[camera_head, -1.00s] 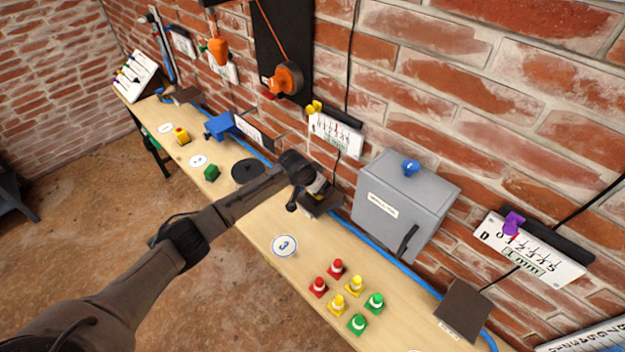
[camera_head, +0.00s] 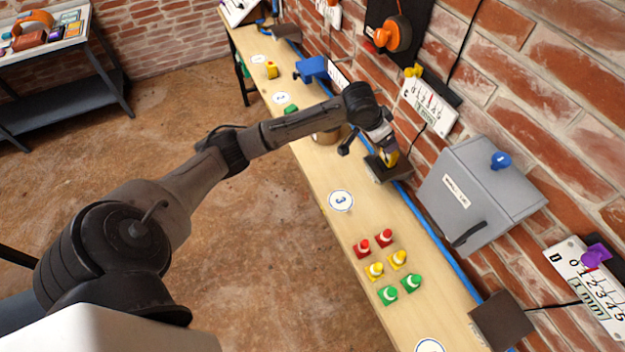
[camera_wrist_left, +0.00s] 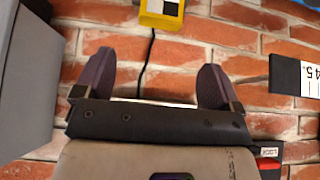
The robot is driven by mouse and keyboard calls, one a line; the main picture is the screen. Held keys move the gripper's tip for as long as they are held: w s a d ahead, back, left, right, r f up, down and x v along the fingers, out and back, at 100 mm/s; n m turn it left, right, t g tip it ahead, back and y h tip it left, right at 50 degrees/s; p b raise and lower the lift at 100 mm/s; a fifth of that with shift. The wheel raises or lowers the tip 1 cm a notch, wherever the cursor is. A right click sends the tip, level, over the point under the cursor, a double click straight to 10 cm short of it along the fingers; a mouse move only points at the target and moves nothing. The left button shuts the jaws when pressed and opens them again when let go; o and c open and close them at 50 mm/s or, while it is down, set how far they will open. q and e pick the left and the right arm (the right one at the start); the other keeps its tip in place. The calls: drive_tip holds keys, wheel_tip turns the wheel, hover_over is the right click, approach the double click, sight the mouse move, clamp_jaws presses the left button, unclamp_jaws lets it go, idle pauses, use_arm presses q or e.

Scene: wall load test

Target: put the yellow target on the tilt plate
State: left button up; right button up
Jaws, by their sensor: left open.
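The yellow target (camera_head: 390,158), a block with a black-and-white checked face, stands at the dark plate (camera_head: 376,174) by the wall, which looks like the tilt plate. Whether it rests fully on the plate is hard to tell. In the left wrist view the target (camera_wrist_left: 162,12) is at the top edge, partly cut off, beyond the fingertips and apart from them. My left gripper (camera_head: 382,142) is just above and beside the target; in its wrist view (camera_wrist_left: 158,68) the two fingers are wide apart with nothing between them. My right gripper is not in view.
A grey cabinet (camera_head: 480,190) stands right of the plate. Red, yellow and green cones (camera_head: 375,271) stand on the bench (camera_head: 345,232). Gauge card C (camera_head: 430,105) hangs above the plate. A blue tube (camera_head: 440,250) runs along the wall. A shelf (camera_head: 75,85) stands far left.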

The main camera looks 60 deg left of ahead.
use_arm(q)
drive_tip(key=s+d+f+m+g+h, duration=0.1)
drive_tip(key=s+d+f+m+g, duration=0.15)
drive_tip(key=s+d+f, duration=1.1)
drive_tip(key=s+d, duration=0.2)
drive_tip(key=s, duration=0.9)
drive_tip(key=s+d+n+y, duration=0.1)
drive_tip(key=s+d, duration=0.2)
drive_tip(key=s, duration=0.9)
drive_tip(key=shift+s+d+f, duration=0.2)
drive_tip(key=shift+d+f, duration=0.1)
drive_tip(key=shift+f, duration=0.15)
drive_tip(key=shift+g, duration=0.25)
